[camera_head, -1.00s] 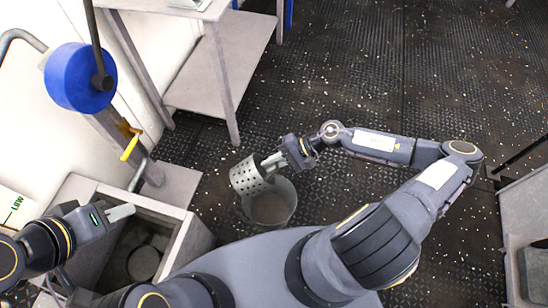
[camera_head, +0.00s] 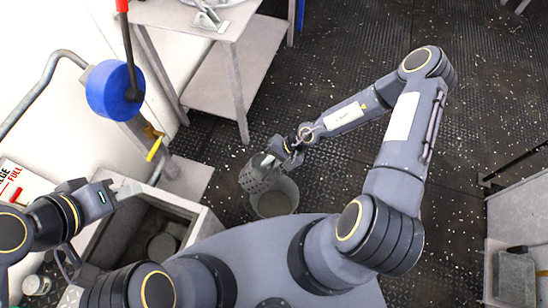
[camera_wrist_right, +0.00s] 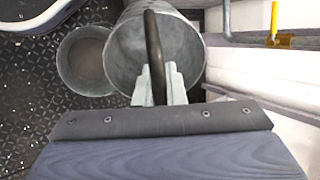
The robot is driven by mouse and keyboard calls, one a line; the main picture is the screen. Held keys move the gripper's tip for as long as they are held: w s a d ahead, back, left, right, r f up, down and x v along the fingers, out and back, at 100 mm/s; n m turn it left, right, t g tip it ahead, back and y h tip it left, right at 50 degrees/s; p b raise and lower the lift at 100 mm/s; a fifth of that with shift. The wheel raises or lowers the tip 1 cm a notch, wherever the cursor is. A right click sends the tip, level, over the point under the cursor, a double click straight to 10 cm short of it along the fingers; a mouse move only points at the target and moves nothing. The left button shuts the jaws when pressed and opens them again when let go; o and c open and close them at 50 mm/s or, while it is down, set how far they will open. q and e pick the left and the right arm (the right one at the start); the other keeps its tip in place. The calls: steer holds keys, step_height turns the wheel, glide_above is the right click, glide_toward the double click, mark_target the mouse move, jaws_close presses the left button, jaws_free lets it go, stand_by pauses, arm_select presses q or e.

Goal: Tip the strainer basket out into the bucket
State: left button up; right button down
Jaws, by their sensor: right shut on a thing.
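The perforated metal strainer basket (camera_head: 257,177) hangs tilted above the left rim of the grey bucket (camera_head: 291,198) on the floor. My right gripper (camera_head: 267,161) is shut on the basket's dark handle. In the right wrist view the fingers (camera_wrist_right: 158,85) close on the handle (camera_wrist_right: 153,45) in front of the basket (camera_wrist_right: 185,55). The bucket (camera_wrist_right: 78,62) shows beside it at left, with a brownish bottom. I cannot make out any contents in the basket. My left gripper (camera_head: 127,190) is above the open tank's edge, and I cannot tell whether its fingers are apart.
The open grey tank (camera_head: 205,226) stands at lower left. A blue round part (camera_head: 115,90) and a yellow lever (camera_head: 155,150) are on the pipework above it. A metal table (camera_head: 236,95) stands behind the bucket.

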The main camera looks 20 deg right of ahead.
steer(key=r, duration=0.1)
step_height(320, 180, up, 5)
steer(key=h, duration=0.7)
glide_above(250, 169)
steer(key=shift+w+f, duration=0.1)
steer(key=shift+f, duration=0.05)
steer(key=shift+a+h+p, duration=0.4)
steer(key=shift+p, duration=0.25)
